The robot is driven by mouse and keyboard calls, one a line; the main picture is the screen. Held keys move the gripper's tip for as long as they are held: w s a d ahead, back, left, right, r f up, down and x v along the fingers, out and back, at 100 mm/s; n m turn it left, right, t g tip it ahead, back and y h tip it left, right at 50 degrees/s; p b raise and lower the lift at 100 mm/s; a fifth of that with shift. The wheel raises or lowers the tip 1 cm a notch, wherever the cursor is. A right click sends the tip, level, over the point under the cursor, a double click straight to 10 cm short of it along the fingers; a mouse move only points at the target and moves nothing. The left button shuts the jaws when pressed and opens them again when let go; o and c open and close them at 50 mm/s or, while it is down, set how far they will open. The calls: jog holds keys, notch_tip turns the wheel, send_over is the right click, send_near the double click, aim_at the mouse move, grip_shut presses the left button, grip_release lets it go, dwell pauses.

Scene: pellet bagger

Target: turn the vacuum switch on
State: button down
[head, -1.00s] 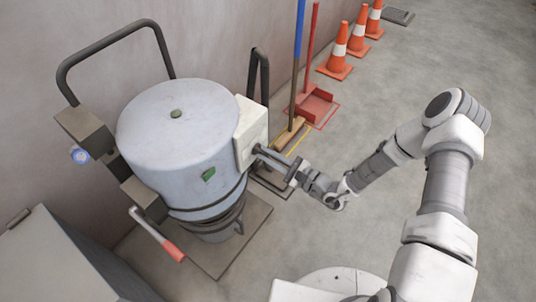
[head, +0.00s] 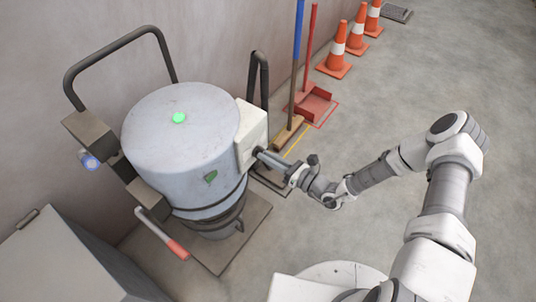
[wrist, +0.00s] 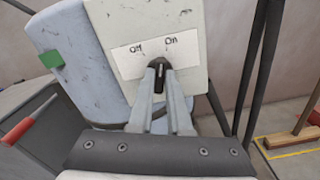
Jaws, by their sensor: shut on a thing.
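The vacuum switch is a small dark knob (wrist: 159,72) on a pale switch box (wrist: 190,22). Its white label (wrist: 157,56) reads "Off" on the left and "On" on the right. My gripper (wrist: 160,78) is shut on the knob, one finger on each side. The knob's pale mark points up, leaning slightly right. In the head view my gripper (head: 262,154) reaches the box (head: 251,135) on the right side of the light blue vacuum drum (head: 185,150); the fingertips and knob are too small there to make out. A round lamp (head: 179,118) on the lid glows bright green.
A bent black handle (head: 262,85) stands behind the switch box. A broom (head: 288,132) and red dustpan (head: 314,104) stand by the wall, with orange cones (head: 337,52) beyond. A grey cabinet (head: 50,262) is at lower left. Floor to the right is clear.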

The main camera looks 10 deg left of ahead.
jog(key=shift+m, duration=1.1)
jog(key=c, duration=0.9)
grip_release()
jog(key=shift+o, duration=0.2)
jog(key=shift+d, duration=0.1)
jog(key=p+v, duration=0.1)
jog(key=v, duration=1.6)
jog(key=shift+p, duration=0.4)
jog(key=shift+d, duration=0.1)
